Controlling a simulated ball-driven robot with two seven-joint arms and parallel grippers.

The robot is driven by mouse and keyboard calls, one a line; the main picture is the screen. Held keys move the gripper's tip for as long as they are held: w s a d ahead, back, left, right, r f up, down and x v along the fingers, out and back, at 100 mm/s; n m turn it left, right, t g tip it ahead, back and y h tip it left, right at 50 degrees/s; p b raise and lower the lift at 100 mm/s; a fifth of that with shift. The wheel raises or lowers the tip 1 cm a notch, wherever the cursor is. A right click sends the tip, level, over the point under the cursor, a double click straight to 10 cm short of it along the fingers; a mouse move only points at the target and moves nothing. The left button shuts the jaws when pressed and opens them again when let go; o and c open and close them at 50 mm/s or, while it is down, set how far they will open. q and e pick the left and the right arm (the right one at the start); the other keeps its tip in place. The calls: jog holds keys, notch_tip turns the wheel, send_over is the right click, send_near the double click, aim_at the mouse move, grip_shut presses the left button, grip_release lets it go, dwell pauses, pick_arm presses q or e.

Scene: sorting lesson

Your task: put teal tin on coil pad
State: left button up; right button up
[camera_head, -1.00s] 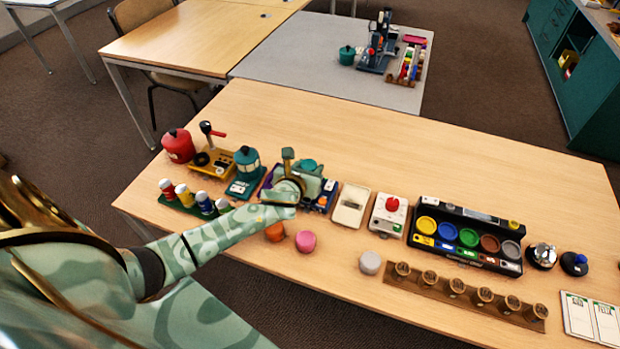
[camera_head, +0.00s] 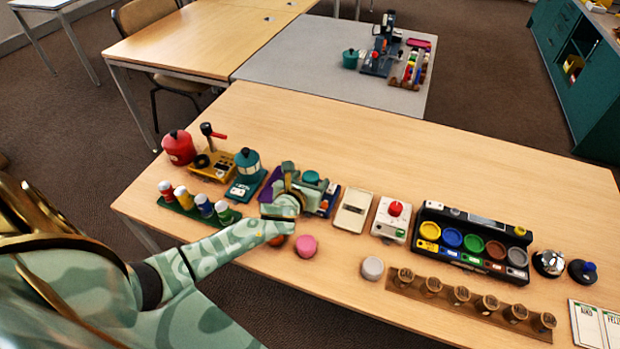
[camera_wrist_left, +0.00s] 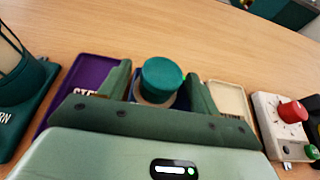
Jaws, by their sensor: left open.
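The teal tin (camera_head: 311,177), a short cylinder with a rounded lid, stands upright near the table's middle. In the left wrist view the tin (camera_wrist_left: 162,76) sits on a pale round disc on a dark blue base (camera_wrist_left: 183,101), seemingly the coil pad; the tin and fingers hide most of it. The blue base (camera_head: 329,201) also shows in the head view. My left gripper (camera_head: 307,187) is open around the tin, one finger on each side; in the wrist view a gap shows by the right finger. My right gripper is not in view.
A purple tray (camera_wrist_left: 84,83) lies left of the base and a cream tray (camera_head: 353,210) right of it. A teal lantern (camera_head: 247,163) and a white box with a red knob (camera_head: 391,217) stand farther out. A pink lump (camera_head: 306,246) lies in front. The table behind is clear.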

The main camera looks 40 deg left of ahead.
pick_arm(q)
jog(key=p+v, duration=0.3)
jog(key=v, duration=0.8)
jog(key=shift+s+r+p, duration=0.1)
jog(key=shift+p, duration=0.2)
